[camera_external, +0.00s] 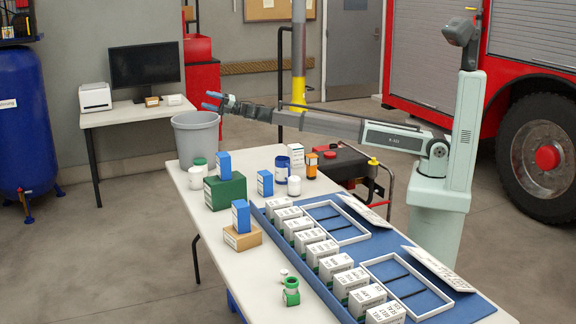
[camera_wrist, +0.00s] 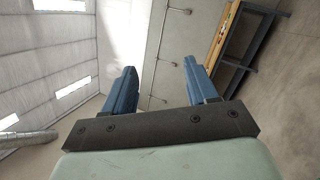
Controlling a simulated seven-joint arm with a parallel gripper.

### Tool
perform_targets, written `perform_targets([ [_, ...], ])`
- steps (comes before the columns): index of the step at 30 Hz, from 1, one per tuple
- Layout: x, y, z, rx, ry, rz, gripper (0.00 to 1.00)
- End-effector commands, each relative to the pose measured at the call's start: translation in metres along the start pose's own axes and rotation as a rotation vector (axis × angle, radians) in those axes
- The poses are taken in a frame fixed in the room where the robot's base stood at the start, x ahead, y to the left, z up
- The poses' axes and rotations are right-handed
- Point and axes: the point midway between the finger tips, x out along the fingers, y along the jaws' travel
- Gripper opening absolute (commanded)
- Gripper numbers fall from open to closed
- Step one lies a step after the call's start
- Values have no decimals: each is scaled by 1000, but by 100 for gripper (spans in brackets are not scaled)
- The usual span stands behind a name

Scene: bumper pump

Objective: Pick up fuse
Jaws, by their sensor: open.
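I cannot tell which item is the fuse; the labels are too small to read surely. A row of labelled white boxes (camera_external: 324,249) stands in the blue tray (camera_external: 488,308) on the table. Small blue boxes (camera_external: 265,183) stand at the table's left, one on a green box (camera_external: 225,192) and one on a tan box (camera_external: 242,238). My gripper (camera_external: 212,101) is open and empty, raised above the far end of the table near the grey bin.
The grey bin (camera_external: 196,138) stands beyond the table's far end. Several jars and bottles, including an orange one (camera_external: 311,166), crowd the far half. A small green item (camera_external: 291,291) sits near the front. White frames (camera_external: 333,222) lie in the tray. The near left tabletop (camera_external: 245,272) is mostly clear.

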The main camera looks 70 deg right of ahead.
Motion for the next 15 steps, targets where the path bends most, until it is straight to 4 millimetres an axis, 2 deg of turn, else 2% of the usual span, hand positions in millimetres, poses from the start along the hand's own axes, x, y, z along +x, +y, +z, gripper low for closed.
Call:
perform_targets([
  [1,11,10,-19,20,37,27,57],
  [6,33,35,-71,99,115,81,57],
  [15,61,56,-150,300,117,65,57],
])
